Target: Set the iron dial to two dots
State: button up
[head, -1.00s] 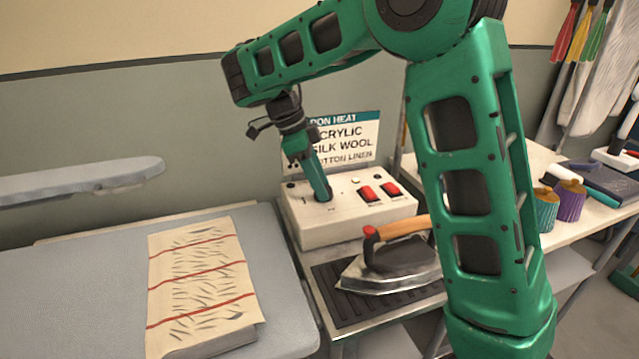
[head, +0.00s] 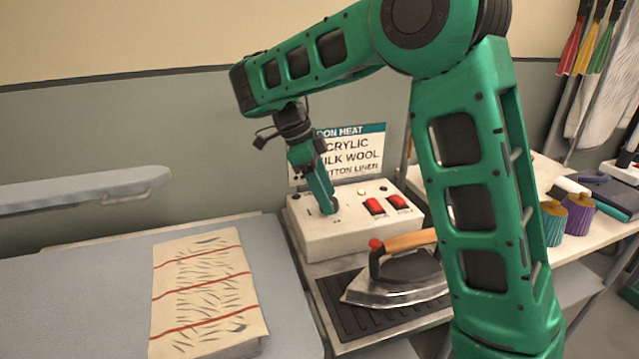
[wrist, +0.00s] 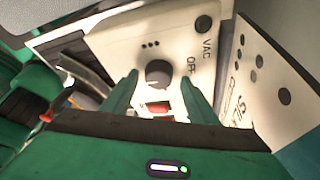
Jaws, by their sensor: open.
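The dial is a dark round knob (wrist: 158,74) on the white control box (head: 345,240); the wrist view shows it clearly, while my gripper hides it in the head view. I cannot make out a two-dot mark or where the knob points. My gripper (wrist: 160,82) is open, with one finger on each side of the knob. I cannot tell whether either finger touches it. In the head view my gripper (head: 328,208) points down at the box's left part.
Two red switches (head: 374,206) sit right of the gripper. A sign listing fabrics (head: 350,150) stands behind the box. The iron (head: 400,275) rests on a dark ribbed mat (head: 345,318) in front. A folded striped cloth (head: 205,290) lies on the ironing board (head: 75,290).

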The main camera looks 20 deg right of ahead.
jog(key=v, duration=1)
jog(key=shift+r, duration=0.25)
dwell(0.5)
jog(key=shift+w+a, duration=0.1)
jog(key=shift+w, duration=0.05)
